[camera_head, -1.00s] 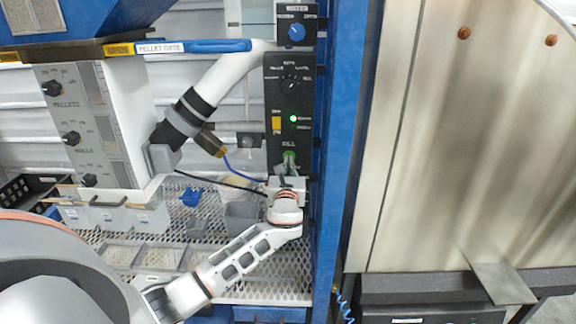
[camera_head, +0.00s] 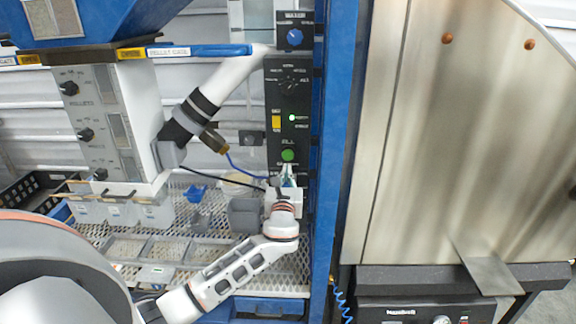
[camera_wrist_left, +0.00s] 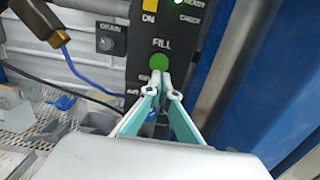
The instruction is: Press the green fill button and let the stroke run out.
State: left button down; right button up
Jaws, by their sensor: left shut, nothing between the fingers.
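The green fill button (camera_head: 288,155) sits low on the black control panel, under its "FILL" label. It also shows in the left wrist view (camera_wrist_left: 159,61), round and lit green or painted green. My left gripper (camera_head: 288,168) is just below and in front of the button, fingers pointing up at the panel. In the left wrist view its fingertips (camera_wrist_left: 160,78) are together with nothing between them, at the button's lower edge. I cannot tell for sure whether they touch it, though a slight gap seems to show in the head view. My right gripper is out of view.
The panel's green ready lamp (camera_head: 292,118) is lit, above the button beside a yellow switch (camera_head: 276,122). A blue post (camera_head: 335,150) stands close right. A grey cup (camera_head: 243,214) stands on the mesh shelf below.

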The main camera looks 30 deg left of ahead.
pick_arm(q)
jog(key=v, duration=0.6)
jog(key=shift+s, duration=0.2)
jog(key=shift+f, duration=0.15)
jog(key=s+d+f+n+g+h, duration=0.2)
jog(key=s+d+f+n+h, duration=0.3)
jog(key=f, duration=0.6)
jog(key=s+d+f+n+g+h, duration=0.1)
jog(key=s+d+f+n+h, duration=0.35)
jog(key=f, duration=0.65)
jog(key=s+d+f+n+g+h, duration=0.1)
jog(key=s+d+f+n, duration=0.3)
jog(key=s+d+n, duration=0.2)
jog(key=s+d+f+n+g+h, duration=0.1)
jog(key=s+d+f+n, duration=0.3)
jog(key=s+n, duration=0.6)
jog(key=s+d+h, duration=0.1)
jog(key=s, duration=0.2)
jog(key=shift+d, duration=0.35)
